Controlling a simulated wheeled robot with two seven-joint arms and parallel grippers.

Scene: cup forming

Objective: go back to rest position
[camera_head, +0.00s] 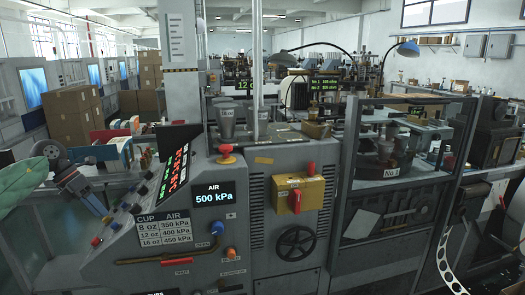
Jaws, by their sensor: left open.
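My left gripper (82,190) is at the left edge of the picture, dark with blue parts. It is open and appears empty, in front of the left side of the machine's sloping control panel (130,215). I cannot tell its exact distance from the panel. My right gripper is not in view. The panel carries an air display (221,196) reading 500 kPa and a cup and air chart (164,231) listing 8, 12 and 16 oz. A blue knob (217,228) and an orange knob (231,253) are on the machine's front.
A red-handled switch on a yellow box (299,195) and a black handwheel (296,242) project from the machine's front. Grey cups (226,120) stand on top. A framed station (390,190) is to the right. Cardboard boxes (72,110) are stacked behind at left.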

